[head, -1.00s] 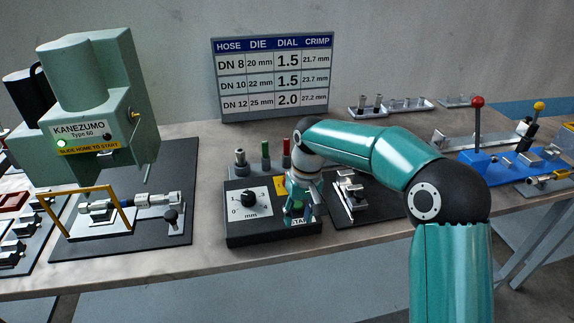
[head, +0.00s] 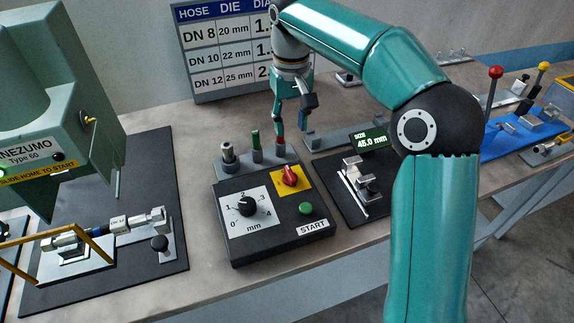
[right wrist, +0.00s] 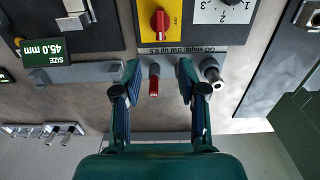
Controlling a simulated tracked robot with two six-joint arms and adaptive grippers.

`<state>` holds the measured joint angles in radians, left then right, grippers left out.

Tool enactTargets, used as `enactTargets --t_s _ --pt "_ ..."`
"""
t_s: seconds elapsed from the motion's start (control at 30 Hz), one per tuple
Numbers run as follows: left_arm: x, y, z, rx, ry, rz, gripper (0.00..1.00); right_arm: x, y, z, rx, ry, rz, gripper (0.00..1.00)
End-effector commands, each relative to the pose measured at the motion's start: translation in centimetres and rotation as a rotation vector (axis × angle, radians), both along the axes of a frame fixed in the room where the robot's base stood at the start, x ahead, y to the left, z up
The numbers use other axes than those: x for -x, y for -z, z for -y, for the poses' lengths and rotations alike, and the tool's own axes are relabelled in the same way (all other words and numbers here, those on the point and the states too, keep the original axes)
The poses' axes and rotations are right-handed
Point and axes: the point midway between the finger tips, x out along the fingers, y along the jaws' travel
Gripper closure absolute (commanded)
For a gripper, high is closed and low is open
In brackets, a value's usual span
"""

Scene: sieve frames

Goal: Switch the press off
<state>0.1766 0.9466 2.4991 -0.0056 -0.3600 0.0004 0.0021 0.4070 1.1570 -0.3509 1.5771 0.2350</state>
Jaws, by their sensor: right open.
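The green press (head: 40,110) stands at the left of the bench, with a lit green lamp at the picture's left edge. The black control box (head: 275,235) carries a red rotary switch (head: 290,176) on a yellow plate, a black dial (head: 247,206) and a green START button (head: 306,208). The switch also shows at the top of the right wrist view (right wrist: 160,21). My right gripper (head: 291,132) is open, pointing down behind the box, over the stop rack. In the wrist view its fingers (right wrist: 158,85) flank a red stop pin (right wrist: 153,82), apart from the switch. My left gripper is out of view.
A grey pin (head: 228,152) and a green pin (head: 256,140) stand beside the red one. A size display (head: 370,138) reads 45.0 mm by a gauge (head: 358,180). A yellow-framed fixture (head: 70,245) sits below the press. A blue lever device (head: 515,135) is at right.

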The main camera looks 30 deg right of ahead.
Motion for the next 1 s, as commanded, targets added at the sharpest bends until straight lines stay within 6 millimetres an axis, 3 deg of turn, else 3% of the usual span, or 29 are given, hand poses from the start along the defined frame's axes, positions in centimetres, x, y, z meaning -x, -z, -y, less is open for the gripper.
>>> enactTargets --t_s 0.6,0.8,1.0 --pt "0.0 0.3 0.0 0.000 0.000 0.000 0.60 0.1 12.4 0.0 -0.001 0.000 -0.005 0.58" --pt "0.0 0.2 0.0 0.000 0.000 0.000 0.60 0.0 14.6 -0.1 -0.001 -0.001 -0.001 0.58" --pt "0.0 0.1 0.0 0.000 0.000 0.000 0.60 0.0 15.3 -0.1 -0.002 -0.002 0.000 0.58"
